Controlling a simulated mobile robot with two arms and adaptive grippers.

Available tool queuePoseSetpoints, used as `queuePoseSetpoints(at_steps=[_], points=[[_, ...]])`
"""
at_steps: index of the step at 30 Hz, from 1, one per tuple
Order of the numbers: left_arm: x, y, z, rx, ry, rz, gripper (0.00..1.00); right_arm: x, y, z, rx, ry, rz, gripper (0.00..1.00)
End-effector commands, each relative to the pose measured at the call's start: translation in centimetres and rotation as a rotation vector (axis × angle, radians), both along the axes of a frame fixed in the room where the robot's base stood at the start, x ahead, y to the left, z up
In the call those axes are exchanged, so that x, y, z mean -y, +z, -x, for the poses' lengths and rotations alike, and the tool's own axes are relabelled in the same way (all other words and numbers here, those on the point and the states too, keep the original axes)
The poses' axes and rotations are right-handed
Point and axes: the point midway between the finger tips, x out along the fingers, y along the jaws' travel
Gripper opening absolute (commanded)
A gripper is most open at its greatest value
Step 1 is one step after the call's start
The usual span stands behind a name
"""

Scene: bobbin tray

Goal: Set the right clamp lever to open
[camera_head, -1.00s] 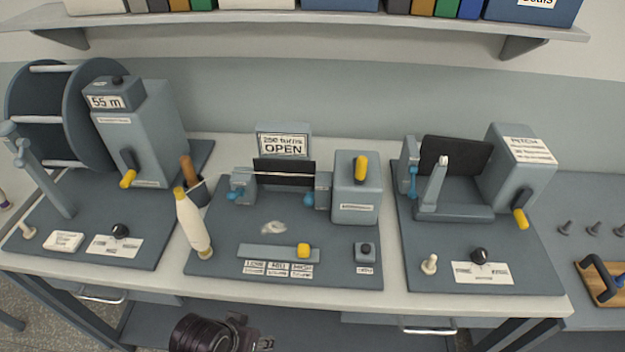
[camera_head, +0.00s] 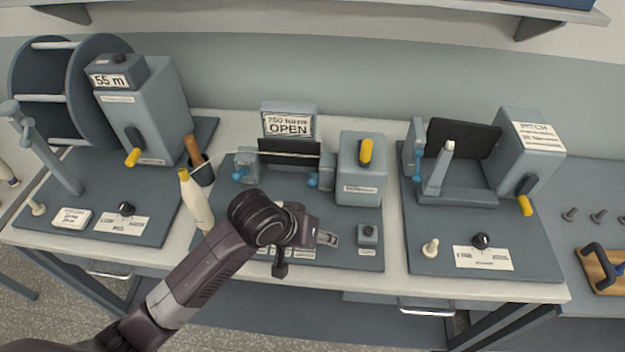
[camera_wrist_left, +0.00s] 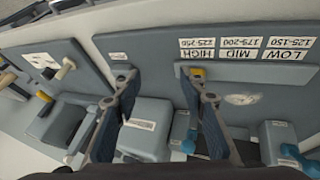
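The right clamp lever (camera_head: 314,180) is a small blue lever on the grey right clamp block (camera_head: 327,168) of the middle station. It also shows as a blue part (camera_wrist_left: 189,143) in the left wrist view, partly behind a finger. The matching left clamp lever (camera_head: 240,175) is also blue. A display (camera_head: 288,125) behind them reads OPEN. My left gripper (camera_head: 326,239) is over the front of the middle station, in front of the right clamp lever and apart from it. Its two fingers (camera_wrist_left: 162,80) are spread with nothing held between them. My right gripper is not in view.
A grey box with a yellow lever (camera_head: 365,151) stands right beside the right clamp. A yellow slider (camera_wrist_left: 197,73) lies under my left fingers. A cream bottle (camera_head: 195,200) stands left of my arm. A black-knobbed box (camera_head: 368,235) is right of the gripper.

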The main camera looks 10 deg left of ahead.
Motion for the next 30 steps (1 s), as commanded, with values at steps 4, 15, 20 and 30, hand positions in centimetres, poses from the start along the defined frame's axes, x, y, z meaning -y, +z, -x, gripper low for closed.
queuePoseSetpoints(at_steps=[4,15,20,30], points=[[0.5,3.1,-3.8,-0.013,0.045,-0.014,0.38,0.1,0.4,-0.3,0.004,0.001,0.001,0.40],[-3.2,8.6,-10.6,-0.054,0.282,-0.066,0.38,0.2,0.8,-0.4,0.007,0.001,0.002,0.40],[-3.9,9.2,-11.4,-0.061,0.324,-0.070,0.38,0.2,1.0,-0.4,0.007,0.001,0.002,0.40],[-3.2,5.1,-13.4,-0.064,0.326,-0.070,0.38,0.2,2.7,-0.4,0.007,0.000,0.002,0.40]])
